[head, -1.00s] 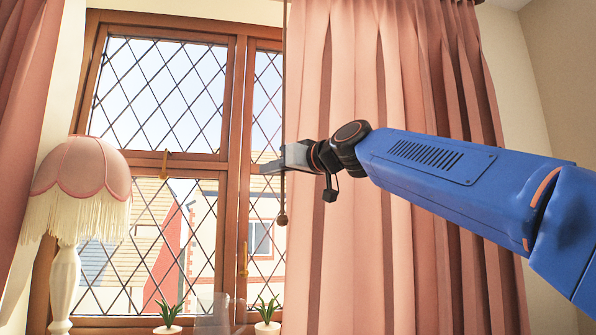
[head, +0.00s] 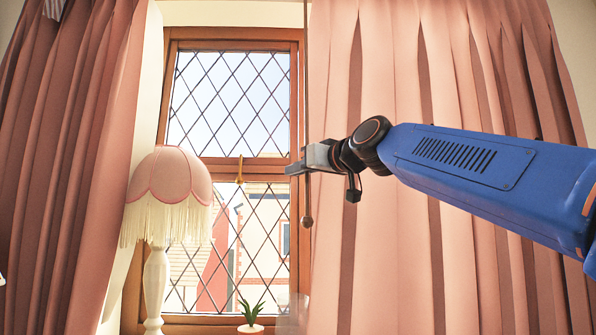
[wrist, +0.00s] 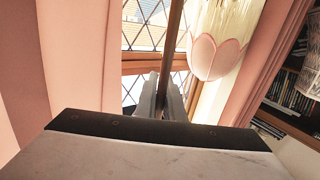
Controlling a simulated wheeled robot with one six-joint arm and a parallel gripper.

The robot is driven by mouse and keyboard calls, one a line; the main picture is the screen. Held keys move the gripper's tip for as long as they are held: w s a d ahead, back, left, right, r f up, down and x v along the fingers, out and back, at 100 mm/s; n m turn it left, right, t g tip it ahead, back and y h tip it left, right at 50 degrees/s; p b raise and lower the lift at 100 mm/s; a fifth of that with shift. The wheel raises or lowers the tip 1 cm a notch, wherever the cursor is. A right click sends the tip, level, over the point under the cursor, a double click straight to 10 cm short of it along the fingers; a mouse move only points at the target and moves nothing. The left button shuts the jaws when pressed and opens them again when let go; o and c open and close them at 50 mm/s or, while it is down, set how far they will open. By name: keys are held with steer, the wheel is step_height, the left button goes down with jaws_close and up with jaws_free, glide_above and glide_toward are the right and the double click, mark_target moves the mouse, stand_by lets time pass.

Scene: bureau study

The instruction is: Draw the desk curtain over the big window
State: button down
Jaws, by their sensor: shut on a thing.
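The pink desk curtain (head: 385,235) hangs in folds on the right and covers the right part of the big window (head: 232,100). The left part of the leaded glass is uncovered. A thin pull rod (head: 305,80) hangs along the curtain's left edge, with a small knob (head: 306,221) at its lower end. My gripper (head: 300,168) is shut on the rod at about mid-window height, in front of the curtain's edge. In the wrist view the rod (wrist: 173,45) runs down between the two fingers (wrist: 162,98).
A second pink curtain (head: 70,150) hangs at the left. A fringed pink lamp (head: 170,190) stands before the window's left side and also shows in the wrist view (wrist: 217,52). A potted plant (head: 251,318) is on the sill. Bookshelves (wrist: 285,88) are at the wrist view's right.

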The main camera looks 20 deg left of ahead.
steer(key=c, duration=1.9)
jaws_free()
steer(key=shift+o, duration=0.2)
steer(key=v, duration=1.7)
steer(key=shift+s+d+f, duration=0.1)
steer(key=shift+s, duration=0.05)
